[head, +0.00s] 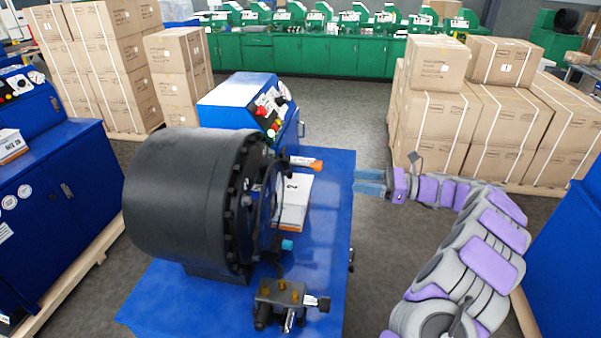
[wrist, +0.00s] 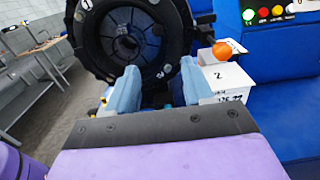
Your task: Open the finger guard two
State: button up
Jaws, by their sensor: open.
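The black drum-shaped crimper (head: 190,200) stands on a blue bench in the head view, its bolted front ring facing right. In the wrist view its round face (wrist: 125,42) is ahead, with a dark disc inside the ring. I cannot tell for sure which part is the finger guard. An orange knob (wrist: 228,49) sticks out at the right of the face; it also shows in the head view (head: 306,163). My gripper (head: 369,181) is open and empty, right of the crimper and apart from it. Its pale blue fingers (wrist: 158,78) point at the face.
A white box marked 2 (wrist: 226,80) stands right of the face, below the knob. A blue control box (head: 245,105) with buttons is behind the crimper. A small black fitting block (head: 283,303) sits at the bench's front. Stacked cartons (head: 480,110) stand behind my arm.

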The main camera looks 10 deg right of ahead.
jog(key=b+x, duration=0.4)
jog(key=x, duration=1.4)
jog(key=shift+a, duration=0.35)
jog(key=shift+s+d, duration=0.15)
jog(key=shift+d, duration=0.2)
jog(key=shift+c, duration=1.4)
jog(key=shift+a+r, duration=0.1)
jog(key=shift+a, duration=0.15)
grip_shut()
